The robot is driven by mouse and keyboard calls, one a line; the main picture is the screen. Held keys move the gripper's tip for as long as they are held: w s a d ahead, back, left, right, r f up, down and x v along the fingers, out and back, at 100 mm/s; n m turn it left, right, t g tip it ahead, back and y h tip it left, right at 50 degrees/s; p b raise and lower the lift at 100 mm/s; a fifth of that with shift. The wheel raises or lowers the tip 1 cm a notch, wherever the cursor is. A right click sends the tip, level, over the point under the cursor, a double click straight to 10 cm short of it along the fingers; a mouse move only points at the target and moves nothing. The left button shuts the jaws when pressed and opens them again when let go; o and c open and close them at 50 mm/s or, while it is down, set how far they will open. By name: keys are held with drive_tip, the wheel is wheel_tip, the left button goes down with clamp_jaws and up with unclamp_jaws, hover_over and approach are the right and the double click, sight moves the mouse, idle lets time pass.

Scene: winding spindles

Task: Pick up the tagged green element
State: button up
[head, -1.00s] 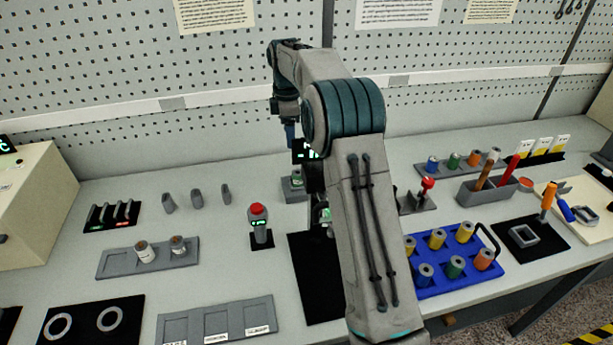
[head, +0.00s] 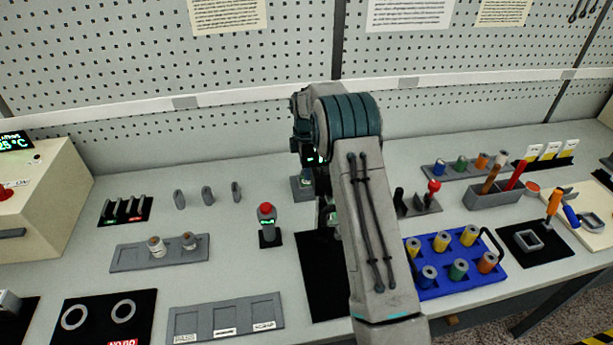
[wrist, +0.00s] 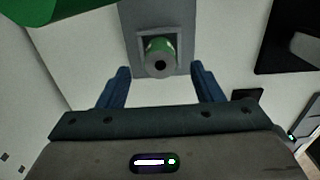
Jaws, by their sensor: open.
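A green element (wrist: 160,55) with a dark hole in its end and a small pale mark on its side sits in a square grey holder (wrist: 181,12) in the wrist view. My gripper (wrist: 161,76) is open, with one blue finger on each side of the element and clear space between. The fingers do not touch it. In the head view the grey holder (head: 302,189) stands just left of my arm, which hides most of the gripper. Other green spools sit in the blue tray (head: 458,269) and in the back rack (head: 461,164).
A red-buttoned device (head: 267,225) stands left of my arm. A grey tray with two small jars (head: 157,247) lies further left. A red-knobbed lever (head: 433,190) and a grey tool box (head: 496,196) stand to the right. A large green shape (wrist: 75,12) fills the wrist view's upper left corner.

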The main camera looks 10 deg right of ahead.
drive_tip(key=shift+d+f+p, duration=0.1)
drive_tip(key=shift+f+p, duration=0.3)
drive_tip(key=shift+f, duration=1.15)
drive_tip(key=shift+c, duration=0.3)
drive_tip(key=c, duration=1.1)
drive_tip(key=shift+r, duration=0.1)
